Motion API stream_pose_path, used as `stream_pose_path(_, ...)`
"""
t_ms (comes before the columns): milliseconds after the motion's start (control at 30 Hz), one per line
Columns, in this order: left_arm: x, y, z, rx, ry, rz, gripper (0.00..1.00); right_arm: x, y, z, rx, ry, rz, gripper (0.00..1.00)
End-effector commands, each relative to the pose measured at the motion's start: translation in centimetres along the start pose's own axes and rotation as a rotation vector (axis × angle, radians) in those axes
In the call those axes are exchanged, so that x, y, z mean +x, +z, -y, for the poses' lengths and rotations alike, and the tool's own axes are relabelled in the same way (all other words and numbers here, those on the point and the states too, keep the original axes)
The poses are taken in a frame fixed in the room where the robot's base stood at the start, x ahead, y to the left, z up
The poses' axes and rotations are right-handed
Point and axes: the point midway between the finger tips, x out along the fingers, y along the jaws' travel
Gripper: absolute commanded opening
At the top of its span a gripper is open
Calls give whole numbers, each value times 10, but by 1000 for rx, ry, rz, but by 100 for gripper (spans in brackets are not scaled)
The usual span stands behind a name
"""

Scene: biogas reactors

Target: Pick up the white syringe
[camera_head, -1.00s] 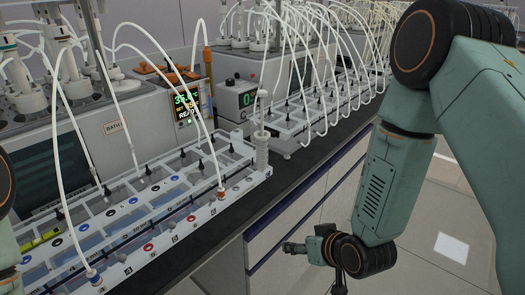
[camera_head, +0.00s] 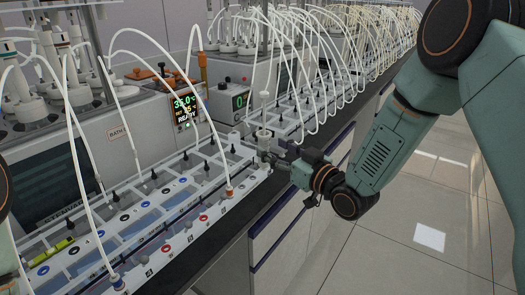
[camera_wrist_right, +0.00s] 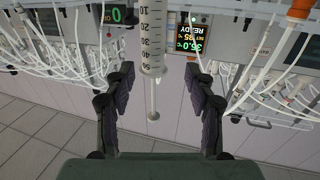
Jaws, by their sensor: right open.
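The white syringe (camera_head: 264,137) stands upright at the right end of the front rack in the head view. In the right wrist view the syringe (camera_wrist_right: 152,40), with its printed scale, comes down from the top edge between the two dark fingers, a little left of the middle. My right gripper (camera_head: 272,158) is at the syringe in the head view, coming from the right. In the wrist view my right gripper (camera_wrist_right: 161,80) is open, with clear gaps between each finger and the syringe. My left gripper is out of view.
The white rack (camera_head: 150,215) holds dark stoppers and coloured ports, with white tubes arching over it. A bath unit with a lit display (camera_head: 185,106) stands behind. A second tubed rack (camera_head: 300,112) continues along the bench. Open floor (camera_head: 430,235) lies right of the bench.

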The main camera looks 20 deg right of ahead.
Motion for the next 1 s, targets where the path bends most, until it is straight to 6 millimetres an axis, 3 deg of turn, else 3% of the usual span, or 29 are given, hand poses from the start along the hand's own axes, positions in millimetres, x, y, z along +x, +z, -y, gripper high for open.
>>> stream_pose_path(400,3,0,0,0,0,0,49,52,-3,-6,-1,1,0,55)
stream_pose_path(700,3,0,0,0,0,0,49,55,-3,-5,1,4,1,54)
stream_pose_path(1000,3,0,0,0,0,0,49,55,-3,-5,1,4,1,28)
